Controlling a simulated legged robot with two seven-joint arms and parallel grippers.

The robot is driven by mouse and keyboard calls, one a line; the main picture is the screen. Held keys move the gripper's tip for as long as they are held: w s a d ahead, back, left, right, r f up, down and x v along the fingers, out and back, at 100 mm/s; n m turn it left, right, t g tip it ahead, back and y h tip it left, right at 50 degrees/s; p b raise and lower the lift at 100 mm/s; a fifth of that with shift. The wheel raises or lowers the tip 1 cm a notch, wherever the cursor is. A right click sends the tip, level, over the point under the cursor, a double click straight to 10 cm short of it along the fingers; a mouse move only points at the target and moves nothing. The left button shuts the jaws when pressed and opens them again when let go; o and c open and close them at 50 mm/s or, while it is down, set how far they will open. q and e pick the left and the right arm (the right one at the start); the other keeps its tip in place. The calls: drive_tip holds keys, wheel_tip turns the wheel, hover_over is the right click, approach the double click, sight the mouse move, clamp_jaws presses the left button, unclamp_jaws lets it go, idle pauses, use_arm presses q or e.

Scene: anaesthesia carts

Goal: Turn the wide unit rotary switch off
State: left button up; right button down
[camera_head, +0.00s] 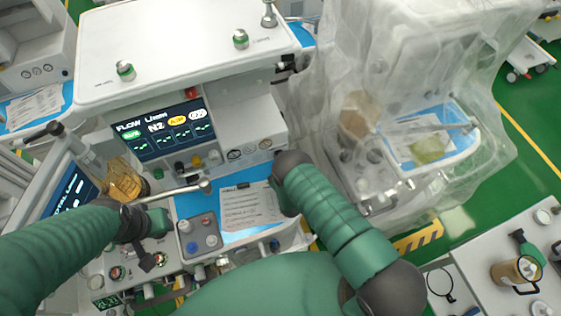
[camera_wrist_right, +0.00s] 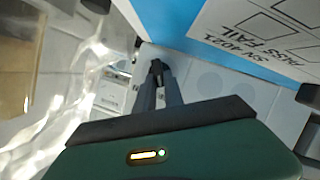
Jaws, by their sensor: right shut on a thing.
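The wide unit (camera_head: 180,50) is the white cart with the flow display, in the upper middle of the head view. In the right wrist view my right gripper (camera_wrist_right: 157,68) points at a white panel below the blue worktop. Its fingers are close together, shut on a small dark thing that looks like the rotary switch; the fingertips hide most of it, so its turn angle cannot be told. In the head view my right arm hides this gripper. My left gripper (camera_head: 146,258) hangs over the knobs at the left of the unit; its finger gap is unclear.
A paper sheet (camera_head: 250,207) lies on the blue worktop (camera_head: 198,205). A plastic-draped cart (camera_head: 400,60) stands close on the right; its clear sheet also shows in the wrist view (camera_wrist_right: 75,70). A white table (camera_head: 500,285) with a mug (camera_head: 515,270) is at lower right.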

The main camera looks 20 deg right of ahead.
use_arm(q)
drive_tip(key=shift+f+b, duration=0.4)
drive_tip(key=shift+f, duration=0.25)
use_arm(e)
drive_tip(key=shift+w+a+n, duration=0.15)
drive_tip(key=shift+a+n, duration=0.05)
drive_tip(key=shift+n, duration=0.2)
drive_tip(key=shift+r+h, duration=0.1)
drive_tip(key=shift+h, duration=0.2)
drive_tip(key=c, duration=1.4)
unclamp_jaws()
drive_tip(key=shift+c, duration=0.2)
drive_tip(key=shift+w+f, duration=0.15)
drive_tip(key=shift+f, duration=0.1)
use_arm(q)
drive_tip(key=shift+w+f, duration=0.15)
drive_tip(key=shift+w, duration=0.15)
drive_tip(key=shift+s, duration=0.15)
use_arm(e)
drive_tip(key=shift+s+r, duration=0.1)
drive_tip(key=shift+s, duration=0.1)
